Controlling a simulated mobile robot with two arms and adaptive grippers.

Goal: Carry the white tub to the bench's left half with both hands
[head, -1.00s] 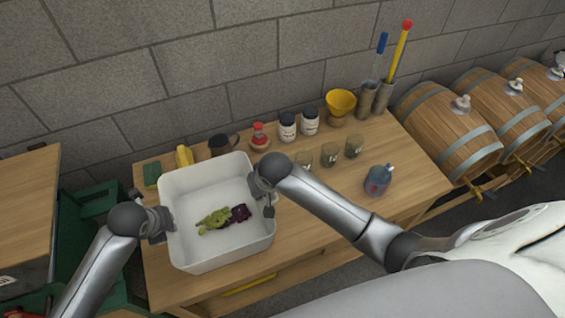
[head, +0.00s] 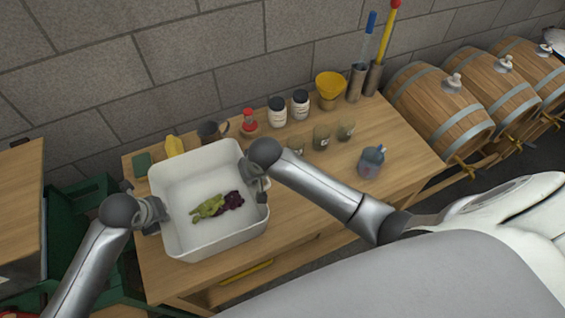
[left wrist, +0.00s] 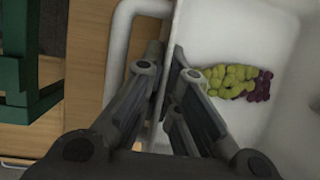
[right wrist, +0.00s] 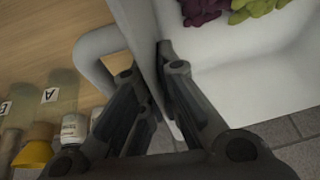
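The white tub (head: 245,232) is over the left part of the wooden bench (head: 300,222), roughly level. I cannot tell if its base touches the bench top. Green grapes (head: 208,207) and dark purple grapes (head: 232,200) lie inside; both also show in the left wrist view. My left gripper (head: 155,212) is at the tub's left side; in the left wrist view its fingers (left wrist: 166,52) are closed on the rim wall by a handle. My right gripper (head: 257,184) is at the right side; in the right wrist view its fingers (right wrist: 154,66) pinch that wall.
A green block (head: 142,163), a yellow item (head: 174,146), a dark mug (head: 209,131) and a red-capped bottle (head: 249,122) stand behind the tub. Jars, a yellow funnel (head: 330,86) and a blue-grey jug (head: 371,161) are further right.

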